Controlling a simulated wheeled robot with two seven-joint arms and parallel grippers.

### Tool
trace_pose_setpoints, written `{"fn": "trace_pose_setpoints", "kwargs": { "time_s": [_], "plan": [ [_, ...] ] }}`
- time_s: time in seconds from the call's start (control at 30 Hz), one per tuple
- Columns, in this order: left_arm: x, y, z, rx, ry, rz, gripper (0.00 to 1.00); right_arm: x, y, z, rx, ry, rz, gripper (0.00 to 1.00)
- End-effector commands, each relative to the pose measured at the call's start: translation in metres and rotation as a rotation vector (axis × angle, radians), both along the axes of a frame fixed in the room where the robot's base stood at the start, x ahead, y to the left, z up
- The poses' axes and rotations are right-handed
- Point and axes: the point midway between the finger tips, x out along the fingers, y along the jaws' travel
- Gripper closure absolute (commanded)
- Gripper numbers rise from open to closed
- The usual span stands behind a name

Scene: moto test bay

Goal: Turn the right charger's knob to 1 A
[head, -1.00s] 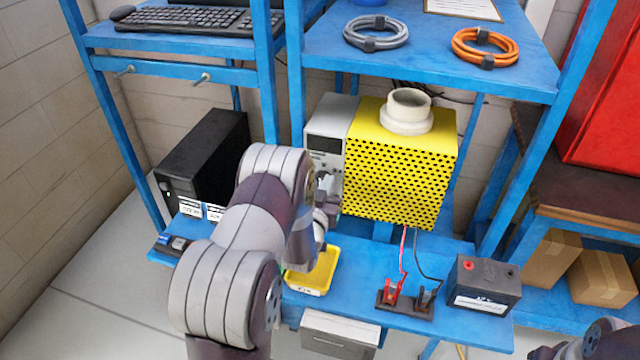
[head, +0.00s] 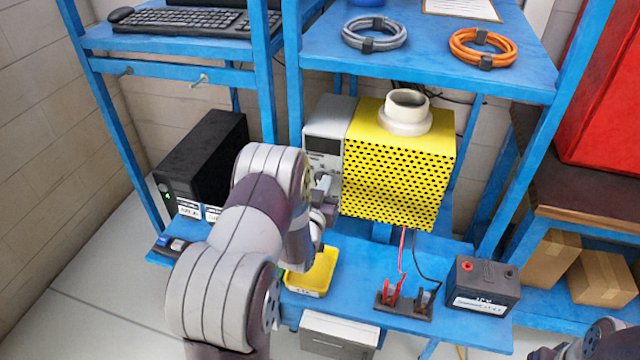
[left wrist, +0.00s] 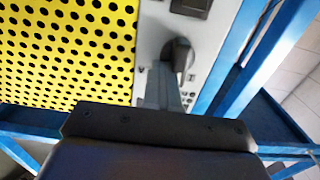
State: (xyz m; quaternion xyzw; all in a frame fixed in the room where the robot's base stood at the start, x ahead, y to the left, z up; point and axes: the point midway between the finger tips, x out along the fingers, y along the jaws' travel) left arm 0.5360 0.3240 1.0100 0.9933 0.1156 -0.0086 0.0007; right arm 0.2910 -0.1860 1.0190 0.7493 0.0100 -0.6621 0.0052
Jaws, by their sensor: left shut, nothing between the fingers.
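The charger has a grey front panel (head: 323,146) with a small dark display and a yellow perforated housing (head: 398,165) beside it. Its dark round knob (left wrist: 177,53) shows in the left wrist view, on the grey panel below a dark switch. My left gripper (head: 322,186) is at the lower part of the panel, shut and empty. In the left wrist view its grey fingers (left wrist: 163,88) reach up close beside the knob; I cannot tell whether they touch it. The fingers cover part of the scale, and the knob's setting is not readable. My right gripper is out of view.
A yellow tray (head: 312,272), red and black clamps on a stand (head: 405,298) and a black battery (head: 484,285) are on the lower blue shelf. A black box (head: 203,160) stands left. Blue posts and the upper shelf (head: 430,72) frame the space.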

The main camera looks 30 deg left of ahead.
Motion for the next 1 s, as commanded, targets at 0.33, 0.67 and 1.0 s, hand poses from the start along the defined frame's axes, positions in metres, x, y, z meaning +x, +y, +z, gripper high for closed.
{"fn": "trace_pose_setpoints", "kwargs": {
  "time_s": [0.33, 0.67, 1.0],
  "plan": [
    [0.0063, 0.0071, 0.0184, 0.015, -0.045, 0.012, 1.0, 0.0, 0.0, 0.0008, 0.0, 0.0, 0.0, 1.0],
    [0.0054, 0.011, 0.0207, 0.015, -0.046, 0.015, 1.0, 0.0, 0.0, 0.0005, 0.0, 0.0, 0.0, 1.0],
    [0.0043, 0.0153, 0.0219, 0.016, -0.046, 0.016, 1.0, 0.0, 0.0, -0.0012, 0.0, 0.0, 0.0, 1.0]
  ]
}}
